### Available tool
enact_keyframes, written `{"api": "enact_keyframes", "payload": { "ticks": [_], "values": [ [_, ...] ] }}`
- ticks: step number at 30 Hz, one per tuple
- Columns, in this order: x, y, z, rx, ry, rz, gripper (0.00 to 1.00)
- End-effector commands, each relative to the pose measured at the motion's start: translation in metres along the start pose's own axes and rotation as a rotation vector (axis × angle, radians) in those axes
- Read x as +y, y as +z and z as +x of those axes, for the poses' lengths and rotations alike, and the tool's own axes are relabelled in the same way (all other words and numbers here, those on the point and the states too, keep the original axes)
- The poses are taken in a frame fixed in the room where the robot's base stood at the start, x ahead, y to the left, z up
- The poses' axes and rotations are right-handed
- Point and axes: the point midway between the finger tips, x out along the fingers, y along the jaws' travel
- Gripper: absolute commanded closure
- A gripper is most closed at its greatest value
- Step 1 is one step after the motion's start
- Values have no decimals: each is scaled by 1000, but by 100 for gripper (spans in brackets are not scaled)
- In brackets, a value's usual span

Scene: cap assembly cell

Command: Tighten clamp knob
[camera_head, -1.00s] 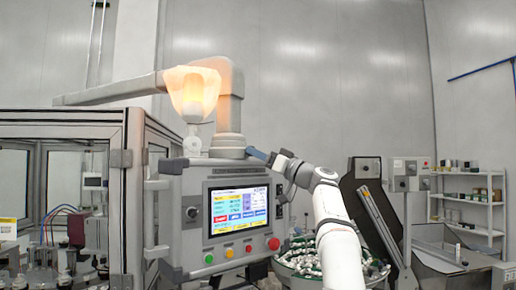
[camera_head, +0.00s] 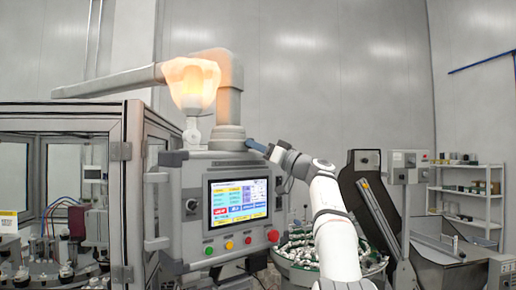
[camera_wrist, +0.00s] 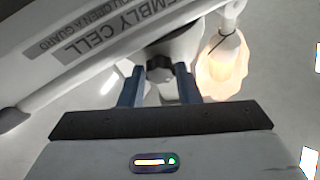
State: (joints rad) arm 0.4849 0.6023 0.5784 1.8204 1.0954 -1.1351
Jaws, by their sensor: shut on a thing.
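The clamp knob (camera_wrist: 160,68) is a small dark piece in the wrist view, below a rounded grey housing. My gripper (camera_wrist: 159,80) has its two blue fingers on either side of it, shut on it. In the head view my gripper (camera_head: 257,147) reaches the top right of the control panel box, beside the base of the grey post. The knob itself is too small or hidden to make out there.
The control panel (camera_head: 238,202) has a lit screen and coloured buttons. A glass-walled cell (camera_head: 125,190) stands left, a parts bowl (camera_head: 300,272) below my arm, shelves (camera_head: 465,190) at right.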

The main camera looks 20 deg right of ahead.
Motion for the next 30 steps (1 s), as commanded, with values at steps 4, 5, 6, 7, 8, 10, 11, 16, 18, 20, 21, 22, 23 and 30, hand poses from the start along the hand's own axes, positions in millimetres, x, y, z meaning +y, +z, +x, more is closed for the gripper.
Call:
{"api": "enact_keyframes", "payload": {
  "ticks": [4,5,6,7,8,10,11,16,18,20,21,22,23,30],
  "values": [
    [-2,1,0,0,35,83,93],
    [-2,1,0,0,45,108,93],
    [-2,1,0,-1,58,140,93],
    [-3,0,0,0,68,162,93],
    [-3,0,0,0,76,182,93],
    [-3,0,0,0,91,221,93],
    [-3,0,0,0,97,232,93],
    [-3,0,0,1,105,254,93],
    [-3,0,0,1,105,253,93],
    [-3,0,1,1,104,253,93],
    [-3,0,1,1,104,252,93],
    [-3,0,1,0,104,252,69],
    [-3,0,1,0,104,252,66],
    [-3,0,1,0,104,252,48]
  ]
}}
